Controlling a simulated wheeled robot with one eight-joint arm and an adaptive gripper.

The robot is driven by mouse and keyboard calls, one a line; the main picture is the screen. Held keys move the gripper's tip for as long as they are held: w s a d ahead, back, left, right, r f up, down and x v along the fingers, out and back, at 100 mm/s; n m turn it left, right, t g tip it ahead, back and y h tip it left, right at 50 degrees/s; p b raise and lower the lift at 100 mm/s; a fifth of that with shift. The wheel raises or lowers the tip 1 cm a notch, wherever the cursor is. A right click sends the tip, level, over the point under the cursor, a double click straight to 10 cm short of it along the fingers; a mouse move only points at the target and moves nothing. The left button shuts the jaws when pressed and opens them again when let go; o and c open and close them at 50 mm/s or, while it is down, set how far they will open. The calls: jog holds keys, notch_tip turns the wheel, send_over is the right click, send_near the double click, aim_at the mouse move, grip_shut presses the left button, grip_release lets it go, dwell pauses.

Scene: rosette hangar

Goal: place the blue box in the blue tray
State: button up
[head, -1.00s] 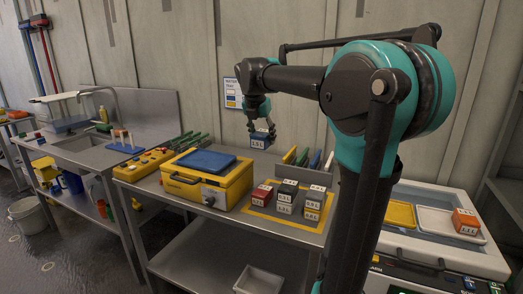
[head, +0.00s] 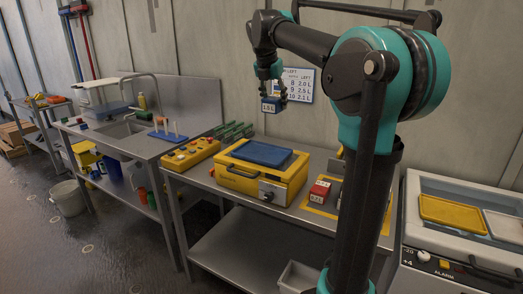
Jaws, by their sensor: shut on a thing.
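My gripper (head: 271,95) is shut on a small blue box (head: 270,105) with a white label that seems to read 1.5 L. It holds the box in the air, in front of the back wall. A flat blue tray (head: 262,153) lies on top of a yellow case (head: 262,179) on the metal table. In the picture the held box is above the tray, apart from it; their distance in depth is hard to tell.
A red box (head: 320,190) stands right of the case, with my arm hiding things beyond. A yellow button panel (head: 189,153) and green racks (head: 231,131) are left. A sink bench (head: 125,140) stands farther left. A yellow tray (head: 452,211) lies on the white unit at right.

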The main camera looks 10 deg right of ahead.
aim_at(275, 155)
notch_tip(275, 155, down, 18)
dwell(0.5)
jog(key=shift+f, duration=0.1)
jog(key=o, duration=1.3)
jog(key=v, duration=1.2)
